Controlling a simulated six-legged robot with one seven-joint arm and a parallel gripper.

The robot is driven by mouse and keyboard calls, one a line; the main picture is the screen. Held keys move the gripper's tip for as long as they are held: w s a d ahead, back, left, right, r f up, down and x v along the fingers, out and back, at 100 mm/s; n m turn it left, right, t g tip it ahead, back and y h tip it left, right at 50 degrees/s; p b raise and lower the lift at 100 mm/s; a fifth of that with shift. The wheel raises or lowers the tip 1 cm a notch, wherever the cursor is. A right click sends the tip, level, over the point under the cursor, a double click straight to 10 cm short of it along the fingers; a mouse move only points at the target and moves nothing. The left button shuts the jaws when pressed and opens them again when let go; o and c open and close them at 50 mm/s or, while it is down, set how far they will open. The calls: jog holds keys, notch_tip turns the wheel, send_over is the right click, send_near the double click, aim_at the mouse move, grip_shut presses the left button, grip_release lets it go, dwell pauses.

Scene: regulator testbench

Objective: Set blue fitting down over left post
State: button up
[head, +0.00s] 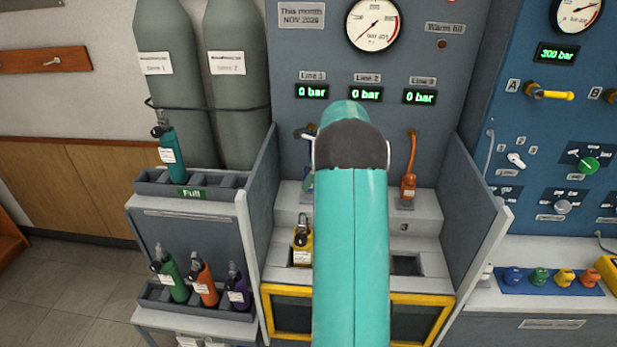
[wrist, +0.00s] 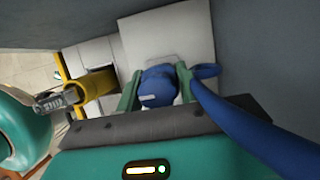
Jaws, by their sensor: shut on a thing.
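In the wrist view my gripper (wrist: 158,86) has its two green fingers shut on the blue fitting (wrist: 157,87), a rounded blue body with a small pale label. A thick blue hose (wrist: 232,122) runs beside it at the right. A pale step surface (wrist: 168,38) lies beyond the fitting. I cannot make out the left post in either view, nor whether the fitting touches anything.
A yellow bottle (head: 302,243) stands in the lower step left of my arm; it also shows in the wrist view (wrist: 92,87). Grey side walls (head: 478,183) bound the bay. An empty square slot (head: 406,264) shows.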

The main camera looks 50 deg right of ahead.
jog(key=shift+f, duration=0.3)
jog(key=o, duration=1.2)
jog(key=shift+o, duration=0.2)
jog(key=v, duration=1.3)
jog(key=shift+r, duration=0.4)
jog(key=shift+s+d, duration=0.1)
